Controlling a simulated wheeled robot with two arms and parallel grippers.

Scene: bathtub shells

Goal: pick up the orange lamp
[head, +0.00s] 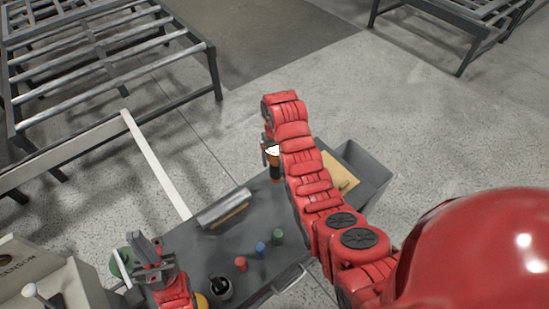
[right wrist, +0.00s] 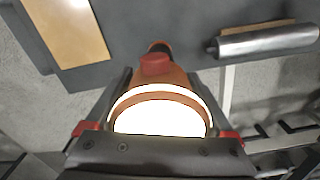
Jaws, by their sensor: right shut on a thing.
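The orange lamp (head: 275,172) is upright near the far end of the dark grey table, with a bright white top and a dark lower part. In the right wrist view the lamp (right wrist: 160,77) sits between the fingers, its glowing white face toward the camera. My right gripper (head: 268,148) is shut on the lamp, partly hidden by my red arm in the head view. I cannot tell whether the lamp's base touches the table. My left gripper (head: 148,248) is over the table's near left part, away from the lamp; its finger gap is unclear.
On the table (head: 205,243) stand red (head: 241,263), blue (head: 260,249) and green (head: 277,236) small cylinders, a black cup (head: 221,289) and a metal-and-wood piece (head: 223,208). A grey bin (head: 365,172) adjoins the right edge, beside a tan board (head: 340,176). Metal racks (head: 100,60) stand beyond.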

